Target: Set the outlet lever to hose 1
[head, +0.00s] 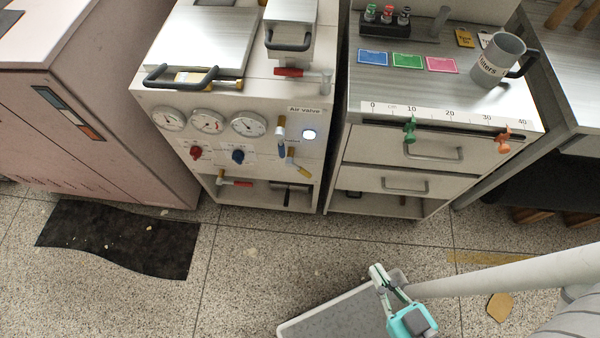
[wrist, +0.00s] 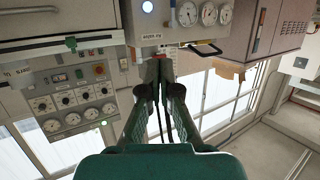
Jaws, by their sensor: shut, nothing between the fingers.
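The white machine (head: 330,97) stands at the back centre, with gauges and valves on its front. A lever with a yellow handle (head: 298,166) sits just below the small "Outlet" label (head: 292,141), slanting down to the right. Hose numbers are too small to read. Above it is another valve handle (head: 281,128), near the "Air valve" label (head: 304,110). My gripper (head: 384,277) is shut and empty, low in front of the machine and well apart from the levers. In the wrist view my gripper (wrist: 160,62) has its fingers together, with nothing held.
Right of the machine is a drawer unit (head: 405,160) carrying a mug (head: 498,62), coloured cards and a ruler with clips. A grey-topped low platform (head: 335,315) lies beneath my gripper. A dark mat (head: 120,240) lies at left. The floor before the machine is mostly clear.

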